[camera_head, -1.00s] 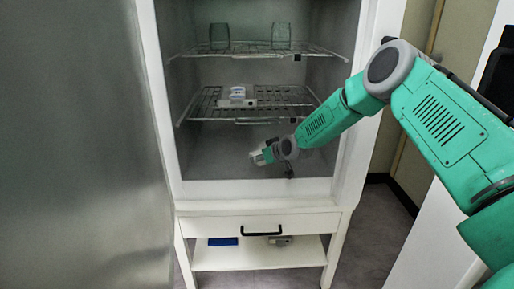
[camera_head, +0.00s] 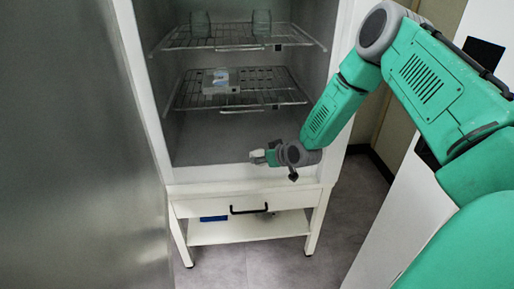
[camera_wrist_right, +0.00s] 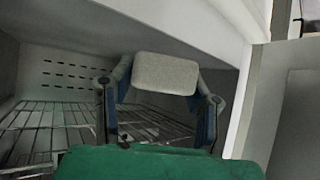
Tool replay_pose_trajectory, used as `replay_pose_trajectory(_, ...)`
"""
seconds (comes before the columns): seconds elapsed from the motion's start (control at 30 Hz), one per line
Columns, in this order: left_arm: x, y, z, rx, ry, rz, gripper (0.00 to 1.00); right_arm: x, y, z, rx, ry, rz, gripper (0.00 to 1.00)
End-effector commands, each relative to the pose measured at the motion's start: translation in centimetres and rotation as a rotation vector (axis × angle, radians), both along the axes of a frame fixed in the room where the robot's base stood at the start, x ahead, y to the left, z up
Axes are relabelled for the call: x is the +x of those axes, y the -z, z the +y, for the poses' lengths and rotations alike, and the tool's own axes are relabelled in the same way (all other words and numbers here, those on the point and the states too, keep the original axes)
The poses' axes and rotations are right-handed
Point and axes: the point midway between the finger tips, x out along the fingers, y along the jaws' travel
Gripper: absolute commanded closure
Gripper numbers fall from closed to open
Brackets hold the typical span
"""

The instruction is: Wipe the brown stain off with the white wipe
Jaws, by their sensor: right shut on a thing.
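My right gripper (camera_head: 258,157) is at the lower front opening of the freeze dryer chamber (camera_head: 205,140), near its front sill. In the right wrist view the gripper (camera_wrist_right: 163,85) is shut on the white wipe (camera_wrist_right: 166,73), a pale block held between its two fingers. In the head view the wipe is too small to make out clearly at the fingertips. I cannot make out the brown stain in either view. My left gripper is not in view.
Two wire shelves, an upper (camera_head: 235,36) and a lower (camera_head: 270,95), hold glass jars (camera_head: 200,24) and a small white box (camera_head: 216,81). A drawer (camera_head: 210,205) with a black handle lies below. A large grey door panel (camera_head: 70,140) stands open at left.

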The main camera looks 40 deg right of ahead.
Motion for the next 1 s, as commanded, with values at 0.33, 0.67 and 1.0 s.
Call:
replay_pose_trajectory(0.33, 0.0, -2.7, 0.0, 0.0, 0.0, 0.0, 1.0, -4.3, -0.7, 0.6, 0.001, 0.0, 0.004, 0.93)
replay_pose_trajectory(0.67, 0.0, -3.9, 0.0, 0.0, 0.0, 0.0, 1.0, -7.0, -0.9, 1.1, 0.001, 0.001, 0.001, 0.93)
replay_pose_trajectory(1.0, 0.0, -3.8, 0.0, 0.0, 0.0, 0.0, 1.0, -7.0, -0.8, 1.1, 0.0, 0.0, 0.0, 0.93)
